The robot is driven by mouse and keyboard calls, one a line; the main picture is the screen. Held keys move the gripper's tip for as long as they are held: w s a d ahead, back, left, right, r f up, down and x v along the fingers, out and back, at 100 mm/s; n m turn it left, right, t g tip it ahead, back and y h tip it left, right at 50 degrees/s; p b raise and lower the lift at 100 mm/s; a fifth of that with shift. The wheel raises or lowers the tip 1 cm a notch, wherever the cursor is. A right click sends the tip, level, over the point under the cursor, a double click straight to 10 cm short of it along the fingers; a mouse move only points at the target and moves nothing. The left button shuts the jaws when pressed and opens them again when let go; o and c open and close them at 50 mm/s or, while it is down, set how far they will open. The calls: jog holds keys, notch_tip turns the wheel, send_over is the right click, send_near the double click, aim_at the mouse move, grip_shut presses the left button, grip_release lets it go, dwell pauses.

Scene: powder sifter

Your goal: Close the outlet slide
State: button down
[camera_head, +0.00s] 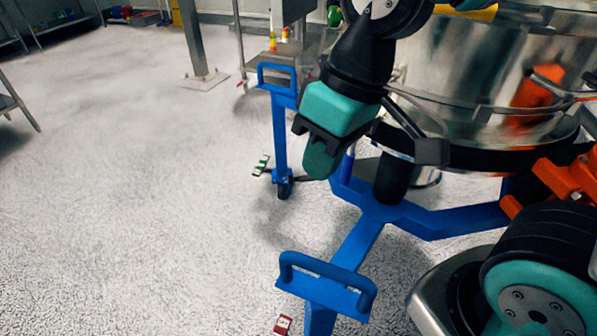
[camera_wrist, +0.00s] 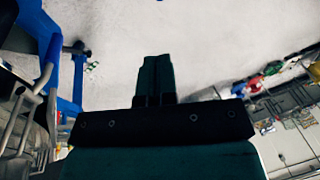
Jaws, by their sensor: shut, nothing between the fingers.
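The powder sifter's shiny steel drum (camera_head: 470,75) fills the upper right of the head view, on a blue wheeled frame (camera_head: 385,212). I cannot pick out the outlet slide with certainty in either view. My gripper (camera_head: 320,168) hangs beside the left side of the drum, with teal fingers pointing down over the frame. In the wrist view my gripper (camera_wrist: 154,64) shows its fingers together and empty, pointing at the bare floor. Steel parts (camera_wrist: 22,120) and the blue frame (camera_wrist: 68,70) lie at the left of that view, apart from the fingers.
Blue handles stand at the front (camera_head: 325,270) and at the left (camera_head: 277,75) of the frame. Orange parts (camera_head: 568,182) show at the right edge. A small red object (camera_head: 283,325) lies on the floor. The speckled floor (camera_head: 120,180) at the left is clear.

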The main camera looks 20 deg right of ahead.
jog(key=w+a+f+m+t+h+b, duration=0.1)
jog(key=w+f+m+h+b, duration=0.1)
jog(key=w+f, duration=0.55)
jog(key=w+a+f+m+h+b, duration=0.1)
jog(key=w+f+m+h+b, duration=0.3)
jog(key=w, duration=0.7)
jog(key=w+a+f+m+t+h+p, duration=0.1)
jog(key=w+f, duration=0.6)
jog(key=w, duration=0.2)
jog(key=w+a+f+m+h+b, duration=0.1)
jog(key=w+f+m+h+b, duration=0.2)
jog(key=f, duration=0.6)
jog(key=d+r+b+x, duration=0.1)
jog(key=d+x, duration=0.1)
jog(key=x, duration=1)
jog(key=shift+d+r+t+b, duration=0.2)
jog(key=shift+r+t+b, duration=0.15)
jog(key=shift+t, duration=0.05)
jog(key=shift+s, duration=0.1)
